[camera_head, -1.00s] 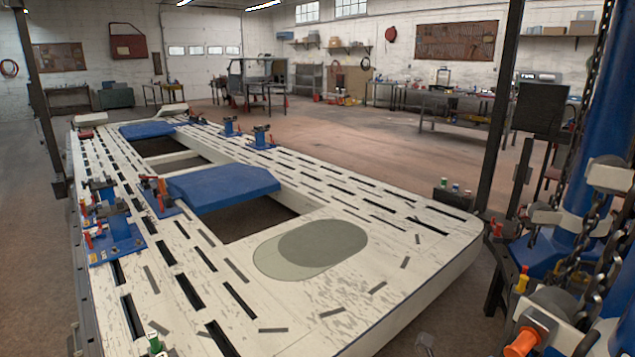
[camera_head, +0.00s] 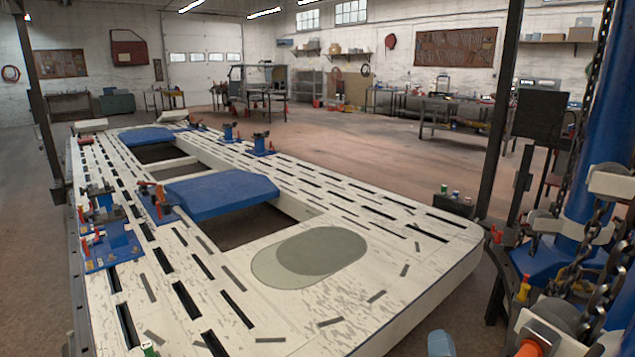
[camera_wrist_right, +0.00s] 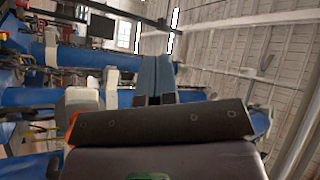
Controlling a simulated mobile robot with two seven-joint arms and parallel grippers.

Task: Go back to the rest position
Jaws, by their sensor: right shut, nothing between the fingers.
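My right gripper shows only as a small blue-grey tip (camera_head: 440,344) at the bottom edge of the head view, beside the near right corner of the frame bench. In the right wrist view its two blue-grey fingers (camera_wrist_right: 155,78) lie together, shut and empty. The rest of the right arm is out of the head view. My left gripper is not in view. The long white slotted frame bench (camera_head: 340,315) fills the middle of the head view, with a grey-green oval mark (camera_head: 310,257) on its near end.
Blue plates (camera_head: 220,195) and blue clamps (camera_head: 112,243) sit on the bench. A blue column (camera_head: 603,110) with hanging chains (camera_head: 592,250) stands close on the right. A dark post (camera_head: 497,110) rises behind the bench's right corner. Open floor (camera_head: 400,165) lies beyond the bench.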

